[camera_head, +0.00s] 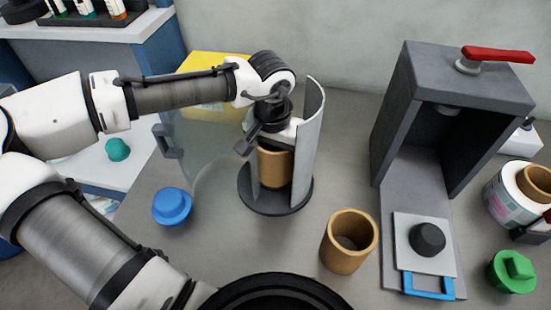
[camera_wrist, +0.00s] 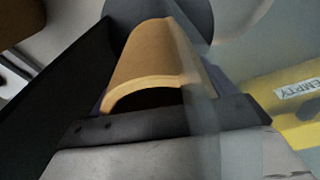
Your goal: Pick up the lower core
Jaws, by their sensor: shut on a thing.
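A brown cardboard core (camera_head: 273,168) stands upright on the round dark base (camera_head: 285,205) of a holder with a curved grey wall (camera_head: 311,130). My gripper (camera_head: 272,143) reaches down into this holder from above and is shut on the core's upper part. In the wrist view the core (camera_wrist: 160,55) lies between the fingers, with its open rim towards me. I cannot tell whether it touches the base. A clear curved door (camera_head: 205,160) stands open on the holder's left side. A second brown core (camera_head: 348,241) stands upright and free on the table.
A grey press (camera_head: 408,120) with a red lever (camera_head: 497,54) stands at the right. A blue knobbed cap (camera_head: 172,205) and a green one (camera_head: 512,271) lie on the table. A labelled white reel (camera_head: 505,195) is at the right edge. A yellow bin (camera_head: 215,68) is behind my arm.

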